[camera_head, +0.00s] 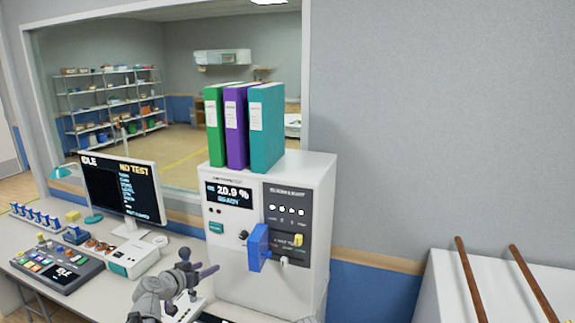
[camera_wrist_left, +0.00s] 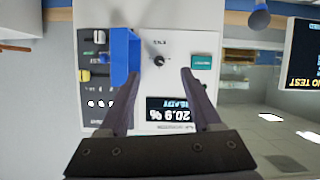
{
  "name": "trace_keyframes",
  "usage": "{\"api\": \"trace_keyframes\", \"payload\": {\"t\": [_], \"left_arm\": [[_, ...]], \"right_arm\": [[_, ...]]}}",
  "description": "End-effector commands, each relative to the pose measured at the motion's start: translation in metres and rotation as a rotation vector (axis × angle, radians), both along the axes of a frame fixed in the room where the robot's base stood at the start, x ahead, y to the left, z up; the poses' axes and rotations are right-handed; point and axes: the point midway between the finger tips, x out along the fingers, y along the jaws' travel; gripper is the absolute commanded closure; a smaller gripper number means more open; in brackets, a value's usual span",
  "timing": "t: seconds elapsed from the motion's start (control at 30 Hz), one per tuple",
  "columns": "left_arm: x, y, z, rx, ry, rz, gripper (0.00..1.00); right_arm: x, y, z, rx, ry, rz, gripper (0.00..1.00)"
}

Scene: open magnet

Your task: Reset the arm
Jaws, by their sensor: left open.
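My left arm rises from the bottom of the head view, and its gripper (camera_head: 205,273) is in front of the white machine (camera_head: 235,262), left of the blue handle. In the left wrist view, which is upside down, the two fingers of this gripper (camera_wrist_left: 160,74) are spread with nothing between them. The machine's panel shows behind them, with a display (camera_wrist_left: 170,110) reading 20.9 % READY. The blue handle (camera_wrist_left: 122,55) lies beside one finger; I cannot tell whether they touch. It also shows in the head view (camera_head: 258,247). My right gripper is not in view.
Green, purple and teal binders (camera_head: 266,128) stand on the machine. A monitor (camera_head: 122,190), a control box (camera_head: 58,270) and small items crowd the desk at left. Two brown rods (camera_head: 470,280) rest at a white surface at right. A window (camera_head: 165,100) is behind.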

Motion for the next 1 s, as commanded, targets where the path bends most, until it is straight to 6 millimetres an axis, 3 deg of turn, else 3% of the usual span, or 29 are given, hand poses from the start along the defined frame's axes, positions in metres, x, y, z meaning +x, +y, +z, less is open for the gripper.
{"api": "trace_keyframes", "payload": {"t": [0.37,0.67,0.77,0.83,0.9,1.0], "left_arm": [[-0.019,-0.049,-0.029,0.007,0.11,-0.088,0.35],[-0.063,-0.117,-0.077,0.042,0.31,-0.203,0.35],[-0.091,-0.146,-0.103,0.076,0.426,-0.246,0.35],[-0.121,-0.169,-0.128,0.119,0.538,-0.272,0.35],[-0.159,-0.189,-0.154,0.185,0.672,-0.283,0.35],[-0.212,-0.203,-0.184,0.301,0.853,-0.252,0.35]], "right_arm": [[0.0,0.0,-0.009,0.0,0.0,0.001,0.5],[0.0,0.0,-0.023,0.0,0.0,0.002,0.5],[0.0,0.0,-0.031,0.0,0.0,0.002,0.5],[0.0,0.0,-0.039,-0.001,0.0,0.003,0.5],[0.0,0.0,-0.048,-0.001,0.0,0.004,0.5],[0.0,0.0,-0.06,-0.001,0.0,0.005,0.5]]}}
